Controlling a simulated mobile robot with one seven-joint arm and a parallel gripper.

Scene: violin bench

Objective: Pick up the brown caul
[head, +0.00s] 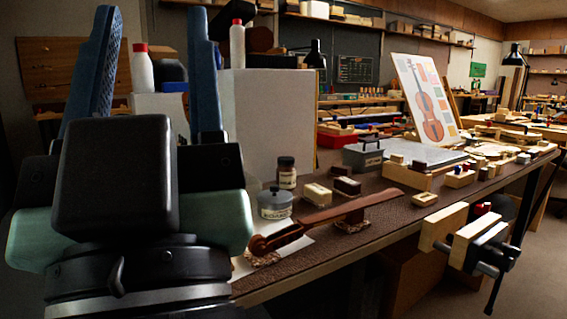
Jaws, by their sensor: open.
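My gripper (152,20) is large at the left of the head view, with its two blue fingers pointing up and spread apart. It is open, with nothing held between the fingers. A small dark brown block (347,186), which looks like the brown caul, lies on the brown bench top (395,212) to the right of my gripper and apart from it. A pale wooden block (318,194) lies just left of it. I cannot tell whether they touch.
A violin neck with scroll (305,230) lies along the bench's front edge. A grey lidded pot (274,203) and dark jar (286,172) stand left of the blocks. A wooden vise (467,238) juts from the front edge. A large white box (265,125) stands behind my gripper.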

